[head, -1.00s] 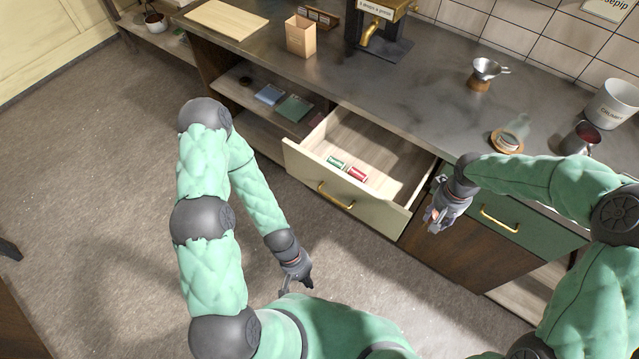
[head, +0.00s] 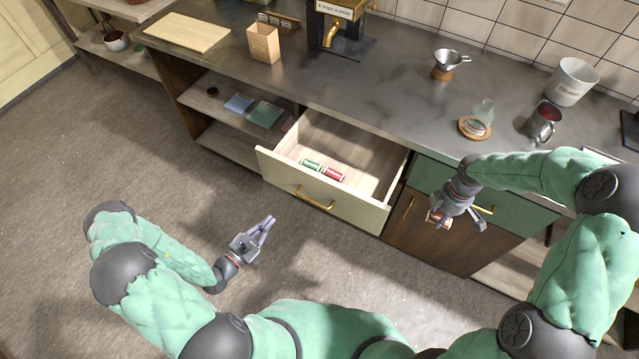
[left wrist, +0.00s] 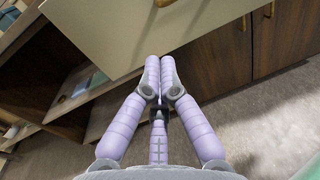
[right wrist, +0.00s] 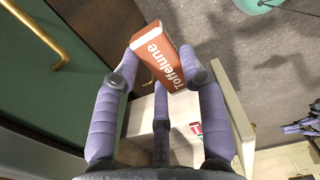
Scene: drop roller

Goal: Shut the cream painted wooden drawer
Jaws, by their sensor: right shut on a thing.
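The cream drawer (head: 345,205) stands open, pulled out from under the grey counter, with a brass handle (head: 313,199) on its front. A green and a red spool (head: 333,174) lie inside it. My left gripper (head: 268,226) is in front of the drawer's left part, apart from it, empty, its fingers together. In the left wrist view the drawer's cream front (left wrist: 130,35) lies beyond the fingertips. My right gripper (head: 452,218) is right of the drawer, before the green drawer. It is shut on a small red-brown box (right wrist: 165,58) lettered "Toffelune".
The closed green drawer (head: 430,172) with a brass handle (right wrist: 40,35) is close beside my right gripper. The floor before the drawer is clear.

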